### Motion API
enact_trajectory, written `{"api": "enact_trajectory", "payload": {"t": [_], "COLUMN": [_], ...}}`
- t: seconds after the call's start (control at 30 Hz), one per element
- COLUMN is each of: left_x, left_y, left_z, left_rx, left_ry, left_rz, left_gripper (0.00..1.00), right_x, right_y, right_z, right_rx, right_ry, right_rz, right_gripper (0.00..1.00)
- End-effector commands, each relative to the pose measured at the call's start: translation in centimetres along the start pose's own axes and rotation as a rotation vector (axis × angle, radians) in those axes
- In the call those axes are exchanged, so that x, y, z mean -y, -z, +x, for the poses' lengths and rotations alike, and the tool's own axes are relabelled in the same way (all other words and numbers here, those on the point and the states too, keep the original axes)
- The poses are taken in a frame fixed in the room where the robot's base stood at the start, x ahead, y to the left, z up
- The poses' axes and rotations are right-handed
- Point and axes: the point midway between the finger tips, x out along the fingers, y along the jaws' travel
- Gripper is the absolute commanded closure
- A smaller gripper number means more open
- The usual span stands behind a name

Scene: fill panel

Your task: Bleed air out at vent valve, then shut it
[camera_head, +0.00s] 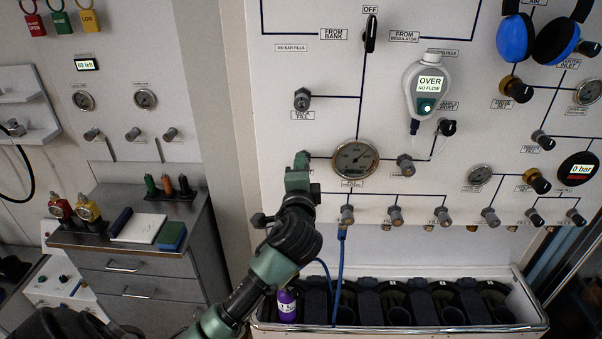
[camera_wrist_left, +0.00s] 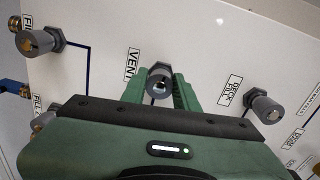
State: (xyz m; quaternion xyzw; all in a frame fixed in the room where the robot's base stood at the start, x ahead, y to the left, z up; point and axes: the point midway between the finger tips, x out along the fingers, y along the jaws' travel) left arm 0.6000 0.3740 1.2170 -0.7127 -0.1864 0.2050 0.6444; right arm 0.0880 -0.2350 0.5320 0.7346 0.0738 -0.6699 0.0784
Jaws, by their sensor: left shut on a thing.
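The vent valve is a small grey knob on the white panel, left of the large round gauge (camera_head: 355,159). In the left wrist view the vent valve knob (camera_wrist_left: 160,80) sits between the two green fingers, beside a "VENT" label (camera_wrist_left: 132,63). My left gripper (camera_head: 300,162) is shut on this knob, and mostly hides it in the head view. It also shows in the left wrist view (camera_wrist_left: 166,90). My right gripper is not in view.
A "deck fill" knob (camera_wrist_left: 266,107) is close to the left gripper; it also shows in the head view (camera_head: 302,99). A row of valves runs below, with a blue hose (camera_head: 339,270) hanging from one. A trough (camera_head: 400,328) with a purple cylinder (camera_head: 287,306) stands underneath. A grey cabinet (camera_head: 125,262) is at left.

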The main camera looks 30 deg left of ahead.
Motion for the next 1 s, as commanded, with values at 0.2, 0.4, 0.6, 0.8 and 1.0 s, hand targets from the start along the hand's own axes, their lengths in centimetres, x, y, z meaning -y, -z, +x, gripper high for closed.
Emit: {"api": "enact_trajectory", "payload": {"t": [0.2, 0.4, 0.6, 0.8, 1.0], "left_x": [-0.3, -0.3, -0.3, -0.3, -0.3], "left_y": [0.0, 0.0, 0.0, 0.0, 0.1], "left_z": [0.0, 0.0, 0.0, 0.0, 0.0], "left_rx": [-0.009, -0.019, -0.029, -0.037, -0.043], "left_ry": [-0.003, -0.005, -0.007, -0.01, -0.011], "left_rz": [-0.211, -0.401, -0.587, -0.745, -0.863], "left_gripper": [1.0, 1.0, 1.0, 1.0, 1.0], "right_x": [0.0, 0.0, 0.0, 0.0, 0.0], "right_y": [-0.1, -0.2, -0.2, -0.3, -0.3], "right_z": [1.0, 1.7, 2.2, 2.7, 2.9], "right_rx": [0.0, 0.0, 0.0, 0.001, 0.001], "right_ry": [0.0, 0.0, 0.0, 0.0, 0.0], "right_rz": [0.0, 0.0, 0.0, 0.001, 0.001], "right_gripper": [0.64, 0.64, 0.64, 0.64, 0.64]}}
